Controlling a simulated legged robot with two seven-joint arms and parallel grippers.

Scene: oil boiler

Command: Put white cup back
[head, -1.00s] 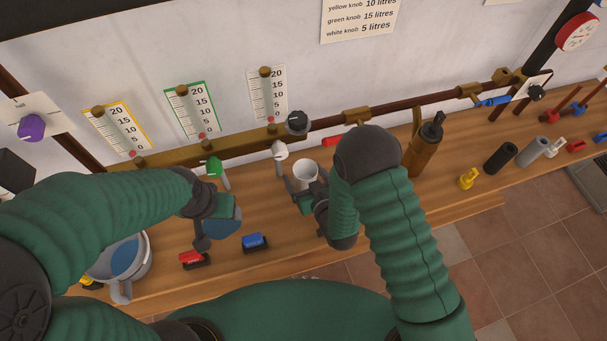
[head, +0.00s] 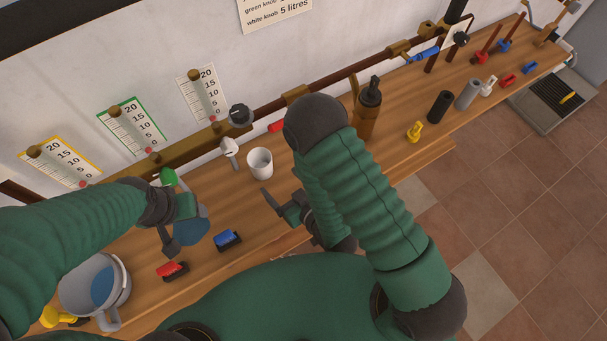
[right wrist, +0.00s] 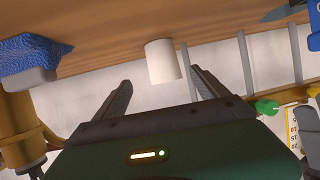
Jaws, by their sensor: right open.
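The white cup (head: 260,163) stands upright on the wooden bench, close to the white knob (head: 229,148) on the wall pipe. It also shows in the right wrist view (right wrist: 162,62), ahead of and between the two fingers, apart from them. My right gripper (head: 275,203) is open and empty, in front of and slightly right of the cup; its spread fingers show in the right wrist view (right wrist: 160,85). My left gripper (head: 180,242) hangs over the bench to the left, by a blue round shape. Whether its fingers hold anything is hard to see.
A grey bucket (head: 70,291) with a handle stands at the left. A red block (head: 172,271) and a blue block (head: 228,240) lie near the front edge. A brown bottle (head: 367,110) and a yellow piece (head: 414,132) stand to the right. Gauges line the wall.

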